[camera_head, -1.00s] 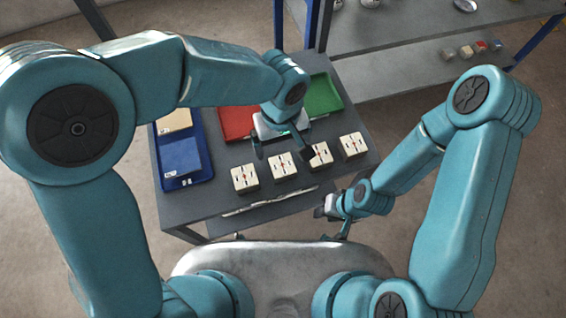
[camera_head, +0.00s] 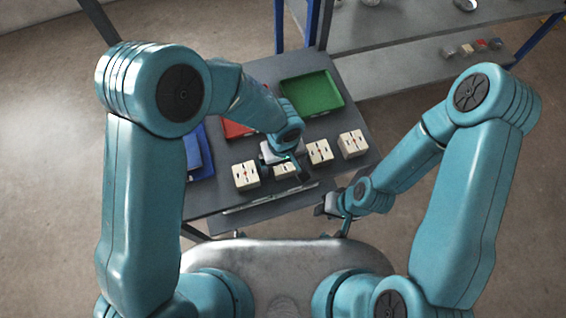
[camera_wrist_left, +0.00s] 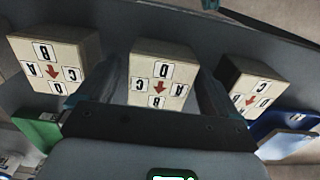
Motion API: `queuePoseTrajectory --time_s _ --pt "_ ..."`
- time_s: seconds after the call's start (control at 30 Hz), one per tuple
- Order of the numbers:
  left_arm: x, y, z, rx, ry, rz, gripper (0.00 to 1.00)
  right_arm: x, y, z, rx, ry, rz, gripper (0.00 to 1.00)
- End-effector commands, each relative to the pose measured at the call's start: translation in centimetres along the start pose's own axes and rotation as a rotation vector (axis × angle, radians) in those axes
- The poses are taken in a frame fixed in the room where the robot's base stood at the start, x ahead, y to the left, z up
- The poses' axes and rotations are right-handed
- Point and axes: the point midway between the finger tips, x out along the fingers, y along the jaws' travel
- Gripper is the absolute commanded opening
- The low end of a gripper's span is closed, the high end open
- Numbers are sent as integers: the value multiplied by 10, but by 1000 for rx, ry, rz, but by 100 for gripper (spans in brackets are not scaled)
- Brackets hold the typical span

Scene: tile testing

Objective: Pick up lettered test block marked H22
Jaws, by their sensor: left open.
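Several cream blocks with a red arrow and letters stand in a row on the dark table. In the head view one is at the left end (camera_head: 246,177), then one under my left gripper (camera_head: 285,171), then two more to the right (camera_head: 319,153) (camera_head: 353,144). My left gripper is open above the second block from the left, which it partly hides. In the left wrist view this block (camera_wrist_left: 160,72) lies between the dark fingers, with letters D, C and B showing. I cannot read H22 on any block. My right gripper (camera_head: 328,209) is empty by the table's front edge.
A green tray (camera_head: 312,94) and a partly hidden red tray (camera_head: 233,129) lie behind the blocks. A blue tray (camera_head: 200,160) is at the left, partly behind my arm. Neighbouring blocks stand close on both sides. A grey shelf (camera_head: 400,75) stands behind.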

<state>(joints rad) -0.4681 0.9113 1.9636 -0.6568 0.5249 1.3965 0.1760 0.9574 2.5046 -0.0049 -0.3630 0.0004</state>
Motion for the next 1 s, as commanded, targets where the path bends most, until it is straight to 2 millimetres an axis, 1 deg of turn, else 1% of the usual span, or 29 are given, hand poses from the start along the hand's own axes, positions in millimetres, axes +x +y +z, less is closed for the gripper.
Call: queuePoseTrajectory --time_s 0.07,0.1,0.17,0.2,0.27,0.3,0.33,0.57,0.73,0.87,0.97,1.0 --pt "0 0 0 0 0 0 94 0 0 0 0 0 0 35" --pt "0 0 0 0 0 0 90 0 0 0 0 0 0 35" --pt "0 0 0 0 0 0 71 0 0 0 0 0 0 35" --pt "-1 0 0 0 0 0 58 0 0 0 0 0 0 35" --pt "-1 0 0 0 0 0 38 0 0 0 0 0 0 35" --pt "-1 0 0 0 0 0 25 0 0 0 0 0 0 35" --pt "-1 0 0 0 1 1 22 0 0 0 0 0 0 35" --pt "-2 0 0 0 1 1 22 0 0 0 0 0 0 35" --pt "-13 1 -1 0 3 2 22 -1 0 0 0 0 0 35" --pt "-34 1 -1 0 4 4 22 -2 -1 0 0 0 0 35" --pt "-59 1 -1 -1 6 6 22 -3 -1 0 0 0 0 35" --pt "-70 2 -1 -1 6 7 22 -3 -1 0 0 0 0 35"
